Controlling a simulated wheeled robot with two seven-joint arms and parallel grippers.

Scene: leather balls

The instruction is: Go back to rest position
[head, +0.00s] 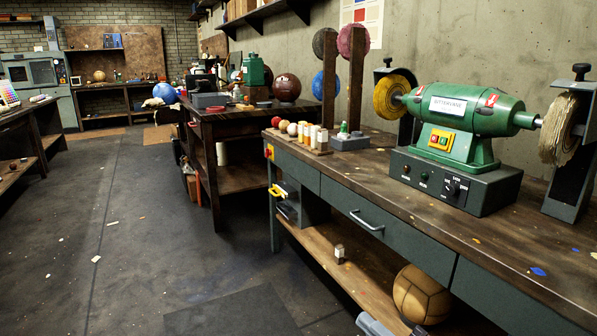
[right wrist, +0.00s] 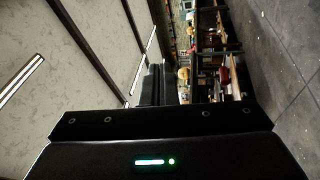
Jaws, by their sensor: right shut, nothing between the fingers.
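Only a small grey part of my right gripper (head: 374,324) shows, at the bottom edge of the head view. It is shut and empty, in front of the workbench's lower shelf, near a tan leather ball (head: 422,295) on that shelf. I cannot tell how far apart they are. My left gripper is not in the head view.
The floor (head: 130,220) at left is mostly open, with small scraps.

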